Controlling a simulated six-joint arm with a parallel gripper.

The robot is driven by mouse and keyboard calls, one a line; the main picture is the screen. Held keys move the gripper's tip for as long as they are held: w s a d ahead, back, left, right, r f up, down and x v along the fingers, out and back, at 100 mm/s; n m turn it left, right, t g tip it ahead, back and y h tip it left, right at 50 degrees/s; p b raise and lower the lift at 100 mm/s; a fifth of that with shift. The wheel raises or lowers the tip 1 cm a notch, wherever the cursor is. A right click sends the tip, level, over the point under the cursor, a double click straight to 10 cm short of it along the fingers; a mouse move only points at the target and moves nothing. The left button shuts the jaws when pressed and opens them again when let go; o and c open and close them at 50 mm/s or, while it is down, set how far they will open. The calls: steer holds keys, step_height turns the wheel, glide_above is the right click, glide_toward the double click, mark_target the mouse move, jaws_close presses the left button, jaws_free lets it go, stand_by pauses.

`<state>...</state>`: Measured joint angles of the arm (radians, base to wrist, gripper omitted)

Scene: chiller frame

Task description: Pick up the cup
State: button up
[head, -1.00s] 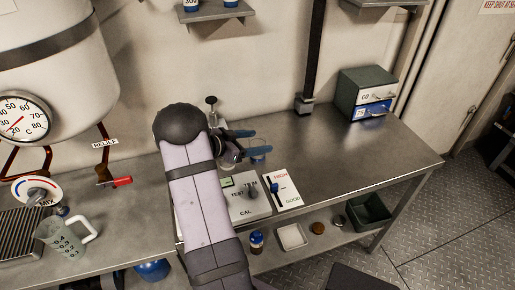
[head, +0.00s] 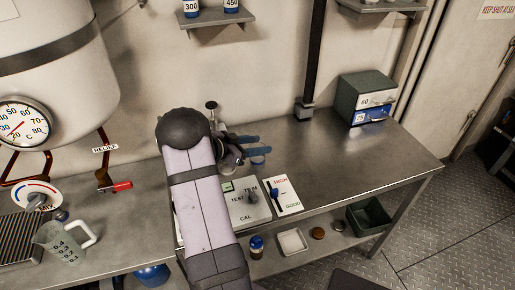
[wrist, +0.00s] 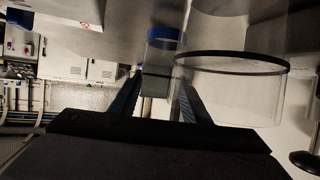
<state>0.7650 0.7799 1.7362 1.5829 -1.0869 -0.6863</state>
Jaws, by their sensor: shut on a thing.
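My gripper (head: 256,145) reaches over the back of the steel bench, its dark blue fingers pointing right. In the wrist view the fingers (wrist: 166,98) are close together, with a clear vessel with a blue band, which I take as the cup (wrist: 163,44), between and beyond their tips. In the head view a small clear part of the cup (head: 259,160) shows below the near finger. A larger clear round vessel with a dark rim (wrist: 235,62) overlaps the right finger in the wrist view. Whether it touches the finger I cannot tell.
The control panel (head: 246,212) and the HIGH/GOOD card (head: 283,195) lie by my arm. A green drawer box (head: 365,98) stands at the back right. The bench between is clear. A measuring jug (head: 65,242) and a red-handled valve (head: 120,187) are at left.

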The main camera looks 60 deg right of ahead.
step_height(320, 180, up, 9)
steer(key=shift+r, duration=0.2)
stand_by(0.3)
